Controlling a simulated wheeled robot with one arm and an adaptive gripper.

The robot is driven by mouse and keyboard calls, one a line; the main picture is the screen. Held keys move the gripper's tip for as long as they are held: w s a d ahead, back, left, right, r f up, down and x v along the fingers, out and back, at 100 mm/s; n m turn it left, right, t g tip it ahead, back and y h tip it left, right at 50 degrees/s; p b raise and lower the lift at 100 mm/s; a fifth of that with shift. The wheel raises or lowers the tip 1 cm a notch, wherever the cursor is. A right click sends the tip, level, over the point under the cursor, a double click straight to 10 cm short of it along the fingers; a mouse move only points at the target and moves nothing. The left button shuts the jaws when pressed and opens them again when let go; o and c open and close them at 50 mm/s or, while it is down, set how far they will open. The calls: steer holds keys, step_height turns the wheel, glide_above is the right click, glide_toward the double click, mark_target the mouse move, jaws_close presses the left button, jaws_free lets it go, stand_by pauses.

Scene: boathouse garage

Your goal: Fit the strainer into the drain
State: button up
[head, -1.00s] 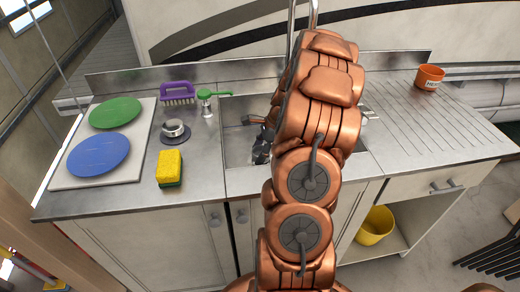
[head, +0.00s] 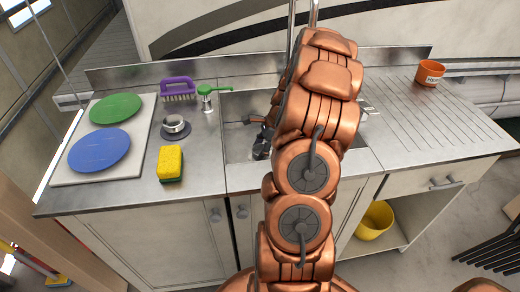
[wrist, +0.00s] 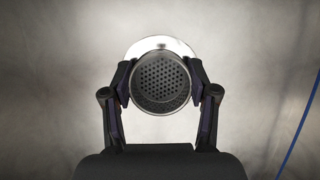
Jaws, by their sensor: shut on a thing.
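In the wrist view, my gripper (wrist: 159,86) is shut on the strainer (wrist: 160,78), a round metal basket with a perforated bottom. One finger presses on each side of its rim. Behind the strainer is a bright round disc (wrist: 160,43), which looks like the drain; its rim shows mostly above the strainer and its middle is hidden. I cannot tell the gap between strainer and disc. In the head view, my gripper (head: 262,146) is at the left part of the sink basin (head: 238,110). My arm covers much of the basin, and the strainer is hidden there.
Left of the sink stand a silver plug on a dark disc (head: 175,127), a green-topped dispenser (head: 207,98), a purple brush (head: 177,88) and a yellow sponge (head: 170,163). Two plates lie on a white board (head: 64,172). An orange cup (head: 429,73) stands on the ribbed drainboard.

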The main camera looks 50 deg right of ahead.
steer(key=shift+f, duration=0.15)
steer(key=o, duration=1.3)
steer(key=v, duration=1.2)
steer(key=shift+w, duration=0.1)
